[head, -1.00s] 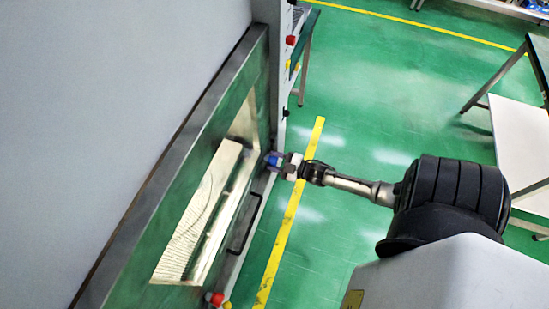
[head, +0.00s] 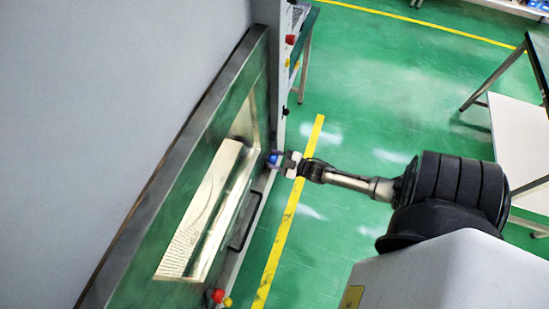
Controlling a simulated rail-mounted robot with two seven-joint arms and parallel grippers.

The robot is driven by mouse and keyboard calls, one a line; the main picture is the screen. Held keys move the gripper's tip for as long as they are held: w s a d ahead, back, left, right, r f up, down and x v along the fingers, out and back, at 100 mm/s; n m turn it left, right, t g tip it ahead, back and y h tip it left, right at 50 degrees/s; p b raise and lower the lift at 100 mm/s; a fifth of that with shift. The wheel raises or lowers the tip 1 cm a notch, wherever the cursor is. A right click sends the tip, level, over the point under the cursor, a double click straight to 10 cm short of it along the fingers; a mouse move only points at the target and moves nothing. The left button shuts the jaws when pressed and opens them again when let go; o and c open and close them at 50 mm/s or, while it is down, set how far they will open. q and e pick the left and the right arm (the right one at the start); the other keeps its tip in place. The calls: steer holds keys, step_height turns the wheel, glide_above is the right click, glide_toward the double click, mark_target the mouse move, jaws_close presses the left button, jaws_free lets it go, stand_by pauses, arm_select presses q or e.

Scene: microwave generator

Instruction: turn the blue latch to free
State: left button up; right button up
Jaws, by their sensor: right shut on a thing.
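The blue latch (head: 273,158) sits on the right edge of the microwave generator's front, beside the lit window. It shows as a small blue piece. My right gripper (head: 281,160) reaches in from the right and is shut on the latch. Its fingers partly cover the latch, so the latch's exact angle is hard to tell. My left gripper is not in view.
The generator's front frame (head: 190,135) has a lit window (head: 205,205) and a black handle (head: 244,220). Red knobs (head: 291,39) (head: 217,296) sit above and below. A table (head: 520,135) stands at right. Green floor between is clear.

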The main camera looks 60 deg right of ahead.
steer(key=o, duration=0.5)
steer(key=shift+f, duration=0.15)
steer(key=o, duration=0.4)
steer(key=shift+s+a, duration=0.1)
steer(key=shift+a, duration=0.05)
steer(key=shift+c, duration=0.2)
steer(key=s+d, duration=0.2)
steer(key=s, duration=1.1)
steer(key=shift+s, duration=0.3)
